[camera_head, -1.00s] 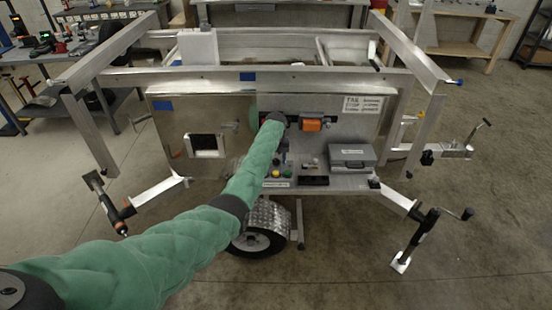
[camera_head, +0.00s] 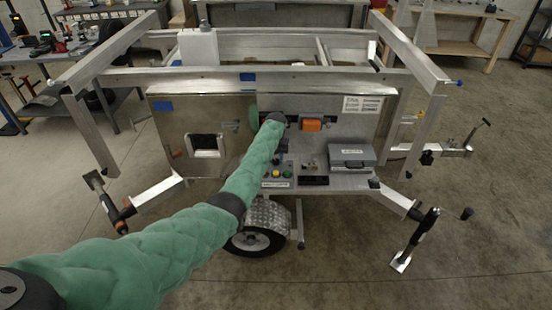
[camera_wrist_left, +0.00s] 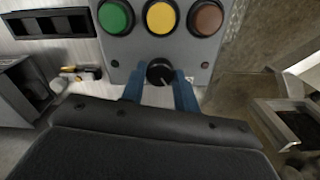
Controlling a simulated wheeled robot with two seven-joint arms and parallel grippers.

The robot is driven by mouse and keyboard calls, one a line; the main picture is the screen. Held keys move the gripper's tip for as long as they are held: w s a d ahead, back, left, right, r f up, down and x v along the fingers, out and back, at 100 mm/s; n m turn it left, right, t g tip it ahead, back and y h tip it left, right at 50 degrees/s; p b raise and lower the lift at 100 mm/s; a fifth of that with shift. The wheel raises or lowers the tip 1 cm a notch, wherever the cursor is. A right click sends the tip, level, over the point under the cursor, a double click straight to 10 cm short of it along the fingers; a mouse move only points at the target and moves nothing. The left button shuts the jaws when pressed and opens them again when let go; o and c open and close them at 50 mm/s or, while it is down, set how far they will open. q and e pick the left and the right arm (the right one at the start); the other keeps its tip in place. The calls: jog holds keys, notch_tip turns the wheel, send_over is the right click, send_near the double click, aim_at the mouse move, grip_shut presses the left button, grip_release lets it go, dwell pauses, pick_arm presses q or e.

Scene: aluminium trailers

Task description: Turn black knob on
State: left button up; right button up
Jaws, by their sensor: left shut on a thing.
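The black knob (camera_wrist_left: 160,72) is round and sits on a grey control box (camera_wrist_left: 112,62) below a row of green, yellow and brown buttons in the left wrist view. My left gripper (camera_wrist_left: 158,84) has its two blue fingers on either side of the knob and is shut on it. In the head view my green left arm reaches to the panel at the trailer's centre. The knob cannot be made out there. The green and yellow buttons (camera_head: 288,174) show just right of my arm. My right gripper is not in view.
The aluminium trailer frame (camera_head: 250,77) surrounds the panel. An orange box (camera_head: 310,125) and a grey case (camera_head: 352,156) are right of my arm. A square opening (camera_head: 206,145) is to the left. A wheel (camera_head: 256,243) is below.

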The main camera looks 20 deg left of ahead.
aim_at(276, 161)
pick_arm(q)
jog(key=m, duration=0.2)
jog(key=shift+m, duration=0.4)
jog(key=m, duration=0.4)
jog(key=shift+m+p, duration=0.3)
jog(key=shift+p, duration=0.1)
jog(key=m, duration=0.3)
jog(key=shift+m, duration=1.5)
jog(key=shift+m+b, duration=0.35)
jog(key=shift+m, duration=0.85)
jog(key=o, duration=1)
jog(key=shift+c, duration=0.2)
jog(key=shift+r, duration=0.3)
notch_tip(276, 161, up, 2)
jog(key=shift+b, duration=0.65)
notch_tip(276, 161, up, 4)
jog(key=shift+r+b, duration=0.25)
jog(key=shift+b, duration=0.45)
jog(key=shift+r, duration=0.35)
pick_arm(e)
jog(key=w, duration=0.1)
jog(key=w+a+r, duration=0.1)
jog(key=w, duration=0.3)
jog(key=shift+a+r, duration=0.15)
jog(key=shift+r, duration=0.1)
